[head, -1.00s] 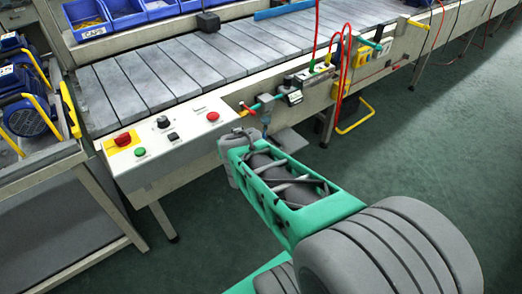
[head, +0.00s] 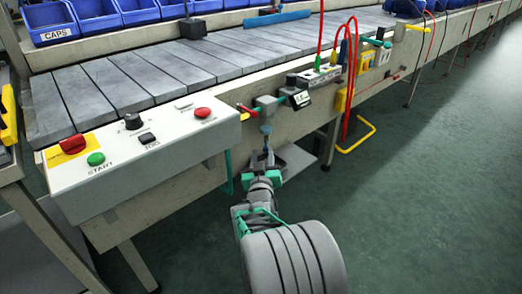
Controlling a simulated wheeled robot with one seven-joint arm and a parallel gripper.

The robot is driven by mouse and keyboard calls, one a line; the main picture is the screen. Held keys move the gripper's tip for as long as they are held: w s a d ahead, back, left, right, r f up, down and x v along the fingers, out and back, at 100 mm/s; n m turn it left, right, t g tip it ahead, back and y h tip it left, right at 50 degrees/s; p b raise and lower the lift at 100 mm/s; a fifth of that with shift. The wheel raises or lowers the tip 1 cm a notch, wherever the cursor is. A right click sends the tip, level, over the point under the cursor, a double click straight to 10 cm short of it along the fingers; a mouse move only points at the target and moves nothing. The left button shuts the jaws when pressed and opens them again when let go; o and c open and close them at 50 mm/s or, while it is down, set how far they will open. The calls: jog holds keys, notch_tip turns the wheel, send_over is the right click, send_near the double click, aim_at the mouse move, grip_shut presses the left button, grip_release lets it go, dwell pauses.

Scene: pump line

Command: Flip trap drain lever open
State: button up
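A small air unit (head: 267,104) with a teal pipe is mounted on the front rail of the conveyor, and a red lever (head: 246,109) sticks out at its left. A grey-blue trap (head: 266,129) hangs below it. The drain lever cannot be made out clearly at the trap's lower end. My gripper (head: 262,157) is just below the trap, close to its lower end. I cannot tell whether it touches anything. Its fingers are small and partly hidden by my wrist, so their opening does not show.
A control box (head: 140,150) with red and green buttons stands left of my arm. A dark gauge block (head: 299,98) and a socket strip (head: 320,76) with red hoses sit to the right. A grey plate (head: 293,160) lies behind my gripper.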

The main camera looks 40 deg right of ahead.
aim_at(266, 146)
jog(key=x, duration=0.1)
jog(key=b+x, duration=0.1)
jog(key=x, duration=0.3)
jog(key=shift+s+d+f+b, duration=0.2)
jog(key=shift+s+d+b, duration=0.15)
jog(key=shift+w+d+r, duration=0.15)
jog(key=shift+w+d, duration=0.15)
jog(key=shift+w, duration=0.05)
grip_shut()
